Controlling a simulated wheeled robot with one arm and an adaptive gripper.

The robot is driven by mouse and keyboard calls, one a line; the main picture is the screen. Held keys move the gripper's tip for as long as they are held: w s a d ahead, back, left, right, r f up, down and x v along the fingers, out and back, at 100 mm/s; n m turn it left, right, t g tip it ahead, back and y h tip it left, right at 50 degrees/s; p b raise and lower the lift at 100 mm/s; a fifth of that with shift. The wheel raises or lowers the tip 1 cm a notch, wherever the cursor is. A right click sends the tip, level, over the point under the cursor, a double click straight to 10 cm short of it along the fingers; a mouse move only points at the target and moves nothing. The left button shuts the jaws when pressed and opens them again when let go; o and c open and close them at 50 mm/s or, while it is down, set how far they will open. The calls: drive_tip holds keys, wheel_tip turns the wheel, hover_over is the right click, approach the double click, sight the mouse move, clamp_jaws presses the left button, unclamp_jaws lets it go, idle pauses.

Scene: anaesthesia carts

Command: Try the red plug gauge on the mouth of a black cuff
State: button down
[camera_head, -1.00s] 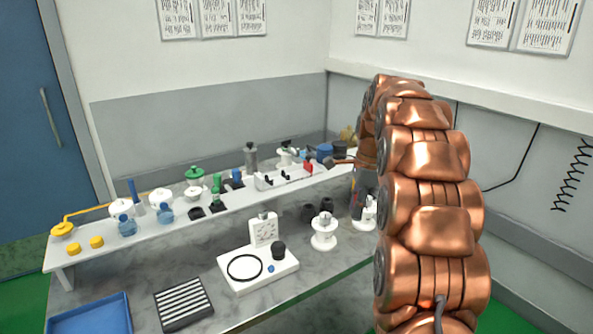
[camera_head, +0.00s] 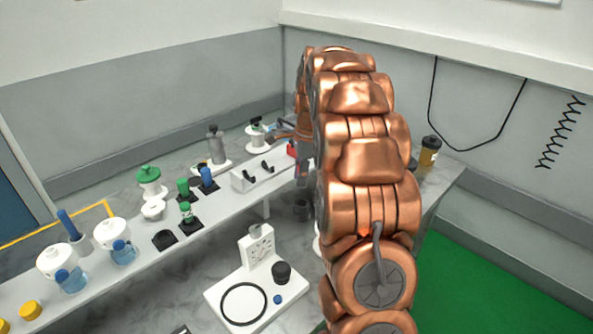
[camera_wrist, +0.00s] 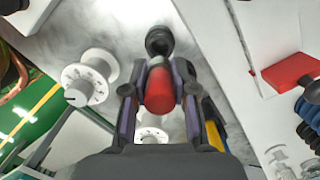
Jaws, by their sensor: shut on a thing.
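My gripper (camera_wrist: 160,95) is shut on the red plug gauge (camera_wrist: 160,92), whose rounded red end shows between the fingers in the wrist view. A black cuff (camera_wrist: 159,41) with a dark open mouth stands on the marble counter just beyond the gauge in that view. A gap seems to show between gauge and cuff, but the depth is hard to judge. In the head view my copper arm hides most of the gripper, and the gauge cannot be made out. A black cuff (camera_head: 301,210) shows beside the arm, below the shelf edge.
A white shelf (camera_head: 140,255) with jars, bottles and green and blue pieces runs along the counter. A white stand with a dial (camera_head: 258,247) sits in front, bearing a black ring and a black cup. White spools (camera_wrist: 90,77) stand near the cuff. A red block (camera_wrist: 292,72) is at right.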

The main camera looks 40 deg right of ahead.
drive_tip(key=shift+f, duration=0.15)
drive_tip(key=shift+f+b, duration=0.9)
drive_tip(key=shift+f, duration=1.95)
drive_tip(key=shift+s+f, duration=0.1)
drive_tip(key=shift+f, duration=0.95)
idle(1.5)
drive_tip(key=shift+r, duration=0.1)
drive_tip(key=shift+r+p, duration=0.8)
drive_tip(key=shift+r, duration=2.7)
